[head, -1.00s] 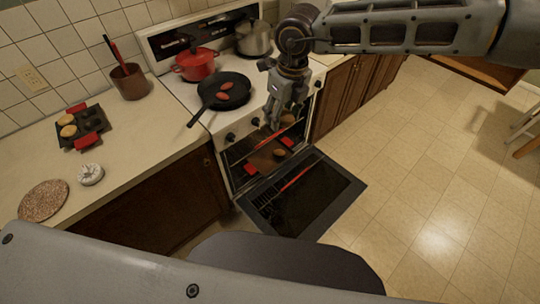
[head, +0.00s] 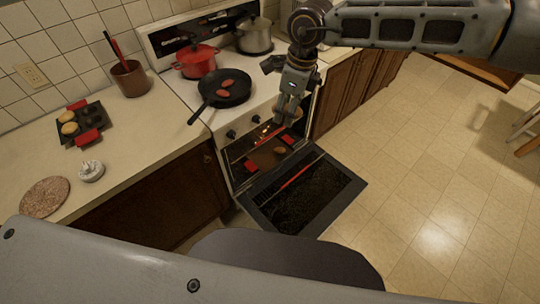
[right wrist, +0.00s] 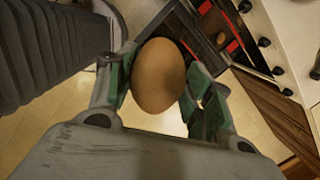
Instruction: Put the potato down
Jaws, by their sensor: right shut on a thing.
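My right gripper (head: 290,112) is shut on a brown, egg-shaped potato (right wrist: 159,76), which sits between the green-padded fingers in the right wrist view. In the head view it hangs in front of the stove, above the open oven, and the potato is partly hidden by the fingers. Another brown potato-like item (head: 279,150) lies on a tray with red handles (head: 263,157) in the oven. My left gripper is not in view.
The oven door (head: 325,192) is folded down over the floor. A black pan (head: 232,92) with two reddish items, a red pot (head: 196,61) and a steel pot (head: 254,38) stand on the stove. A muffin tin (head: 95,120) lies on the left counter.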

